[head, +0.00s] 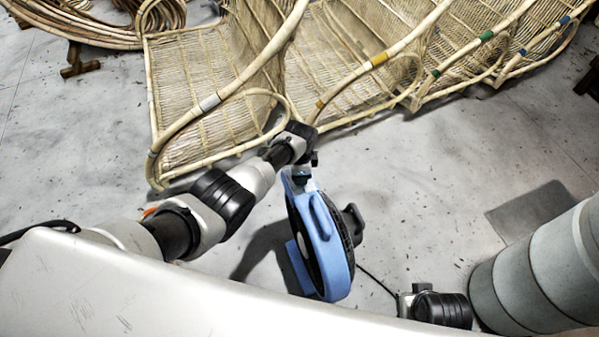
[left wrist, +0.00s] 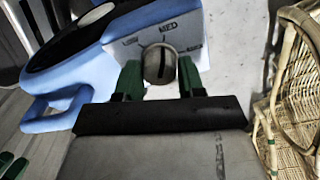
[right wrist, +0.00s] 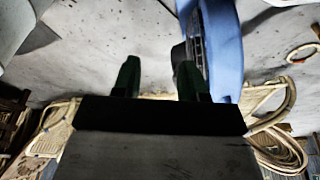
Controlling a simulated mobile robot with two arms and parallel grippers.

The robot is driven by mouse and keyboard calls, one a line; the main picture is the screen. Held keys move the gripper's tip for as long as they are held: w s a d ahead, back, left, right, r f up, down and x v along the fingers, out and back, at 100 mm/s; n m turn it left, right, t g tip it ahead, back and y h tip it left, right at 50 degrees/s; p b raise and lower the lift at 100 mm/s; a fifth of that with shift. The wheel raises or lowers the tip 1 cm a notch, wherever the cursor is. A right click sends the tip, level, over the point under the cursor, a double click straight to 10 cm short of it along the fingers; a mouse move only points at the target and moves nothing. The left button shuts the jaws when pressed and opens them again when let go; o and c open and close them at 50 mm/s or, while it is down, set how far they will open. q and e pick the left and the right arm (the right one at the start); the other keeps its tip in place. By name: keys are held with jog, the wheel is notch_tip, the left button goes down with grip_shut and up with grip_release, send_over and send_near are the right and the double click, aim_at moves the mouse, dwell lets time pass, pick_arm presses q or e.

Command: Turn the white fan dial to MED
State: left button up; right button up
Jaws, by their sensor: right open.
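The fan (head: 322,238) stands on the floor and looks blue, not white. Its control box (left wrist: 187,28) fills the upper middle of the left wrist view, with LOW at left, MED at top and a partly hidden label at right. The round greyish dial (left wrist: 160,64) has a dark slot, nearly upright in the picture. My left gripper (left wrist: 159,78) has one green finger on each side of the dial, very close; whether they press on it cannot be told. My right gripper (right wrist: 158,79) is open and empty, with the fan behind its right finger.
Rattan chair frames (head: 235,125) with coloured bands stand behind the fan. Coiled rattan (head: 100,22) lies at top left. A dark cable (head: 377,280) runs from the fan along the floor. Open floor (head: 440,160) lies right of the fan.

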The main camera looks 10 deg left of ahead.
pick_arm(q)
jog(key=o, duration=0.3)
jog(key=shift+o, duration=0.2)
jog(key=shift+r, duration=0.15)
pick_arm(e)
jog(key=shift+r, duration=0.1)
pick_arm(q)
notch_tip(320, 180, up, 4)
jog(key=p, duration=0.3)
jog(key=shift+r, duration=0.2)
notch_tip(320, 180, up, 6)
jog(key=p, duration=0.3)
pick_arm(e)
jog(key=s+f, duration=0.4)
jog(key=f, duration=0.4)
jog(key=s+d+f+g, duration=0.1)
jog(key=s+f, duration=0.3)
jog(key=f, duration=0.5)
jog(key=shift+f, duration=0.3)
jog(key=shift+s, duration=0.1)
